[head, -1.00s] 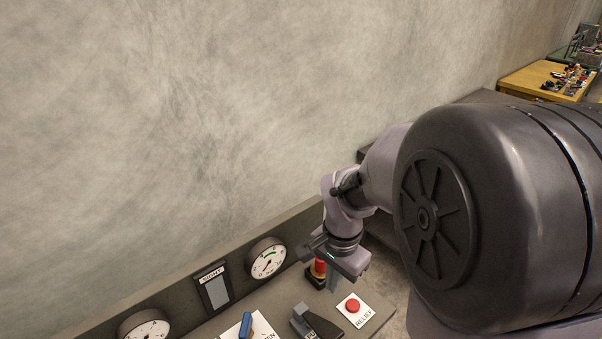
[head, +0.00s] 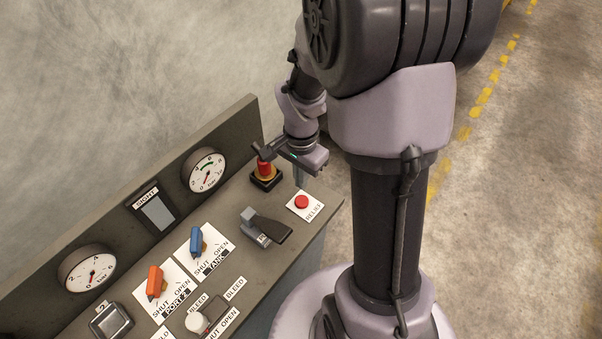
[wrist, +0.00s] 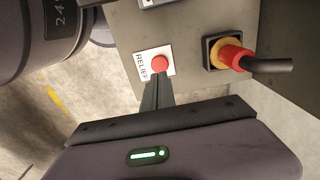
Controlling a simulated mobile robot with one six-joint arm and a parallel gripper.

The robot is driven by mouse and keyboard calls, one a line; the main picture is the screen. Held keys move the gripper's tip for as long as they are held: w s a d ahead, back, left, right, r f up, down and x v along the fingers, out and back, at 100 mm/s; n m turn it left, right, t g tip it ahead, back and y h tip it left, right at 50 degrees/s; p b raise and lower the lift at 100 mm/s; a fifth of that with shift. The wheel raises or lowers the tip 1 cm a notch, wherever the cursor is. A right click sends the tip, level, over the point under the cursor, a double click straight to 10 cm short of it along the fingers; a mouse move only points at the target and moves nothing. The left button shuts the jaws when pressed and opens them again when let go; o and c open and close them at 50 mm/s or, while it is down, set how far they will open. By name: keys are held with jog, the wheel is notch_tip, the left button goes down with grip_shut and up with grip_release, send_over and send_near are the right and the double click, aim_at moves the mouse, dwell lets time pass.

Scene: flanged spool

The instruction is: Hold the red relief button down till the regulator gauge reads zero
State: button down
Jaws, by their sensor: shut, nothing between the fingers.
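The red relief button (head: 302,202) sits on a white RELIEF plate at the panel's right end. In the wrist view the button (wrist: 160,64) appears just beyond my fingertips. My gripper (head: 299,184) is shut and empty, its fingers pointing down behind the button in the head view. The button's cap is uncovered there, and I see no contact. Another gauge (head: 88,268) stands further left. I cannot tell by label which is the regulator's.
A dark-handled lever (head: 268,229) lies left of the button. Blue (head: 196,240) and orange (head: 155,283) handles and a white knob (head: 197,321) are further left. Open floor lies right.

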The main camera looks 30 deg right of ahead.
aim_at(301, 200)
notch_tip(301, 200, down, 7)
jog(key=shift+b, duration=1.25)
